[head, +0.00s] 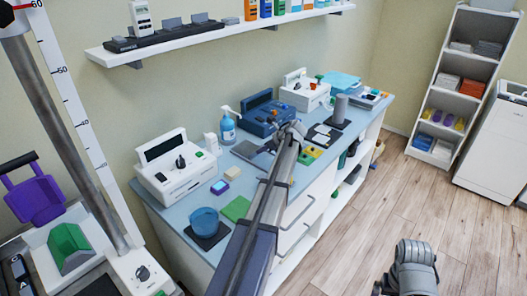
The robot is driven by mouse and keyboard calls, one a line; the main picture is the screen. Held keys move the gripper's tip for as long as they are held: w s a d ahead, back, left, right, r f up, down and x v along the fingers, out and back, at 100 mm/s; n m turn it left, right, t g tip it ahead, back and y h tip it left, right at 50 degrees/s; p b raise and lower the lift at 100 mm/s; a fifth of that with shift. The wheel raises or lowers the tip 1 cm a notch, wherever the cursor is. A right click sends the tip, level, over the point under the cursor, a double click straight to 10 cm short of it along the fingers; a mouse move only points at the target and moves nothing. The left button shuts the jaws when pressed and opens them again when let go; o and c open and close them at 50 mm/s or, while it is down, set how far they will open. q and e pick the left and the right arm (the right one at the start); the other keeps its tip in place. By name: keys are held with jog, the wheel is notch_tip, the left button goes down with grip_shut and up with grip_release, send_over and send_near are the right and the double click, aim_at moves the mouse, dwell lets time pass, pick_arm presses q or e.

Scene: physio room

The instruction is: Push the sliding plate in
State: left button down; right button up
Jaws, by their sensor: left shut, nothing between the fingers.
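My left arm reaches from the bottom middle over the blue counter (188,236). Its gripper (297,128) is shut and empty, near the blue device (262,117) and the dark base with a grey cylinder (341,108). The fingertips are small and partly hidden by the arm. A flat grey plate (247,148) lies just left of the arm, partly hidden by it. I cannot tell for sure whether it is the sliding plate, or whether the gripper touches anything. Only a grey part of my right arm shows at the bottom right; its gripper is not visible.
A white device (178,172), a blue bowl (204,222), a pump bottle (228,127) and a green pad (236,208) stand on the counter. A wall shelf (215,36) hangs above. Wooden floor (352,245) is open to the right, before a white shelf unit (455,95).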

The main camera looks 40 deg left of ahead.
pick_arm(q)
jog(key=shift+d, duration=0.2)
jog(key=d, duration=0.3)
jog(key=shift+s+d, duration=0.15)
jog(key=shift+s, duration=0.1)
jog(key=p+v, duration=0.7)
jog(key=v, duration=0.3)
jog(key=shift+w+d, duration=0.15)
jog(key=s+d+f+n+h, duration=0.2)
jog(key=s+d+n, duration=0.25)
jog(key=d, duration=0.65)
jog(key=s+d+f+n+h, duration=0.25)
jog(key=s+d, duration=0.35)
jog(key=d, duration=0.5)
jog(key=s+d+f+n+g+h, duration=0.1)
jog(key=s+d+n+h, duration=0.2)
jog(key=s+d+n, duration=0.5)
jog(key=s+d, duration=0.9)
jog(key=shift+f, duration=0.35)
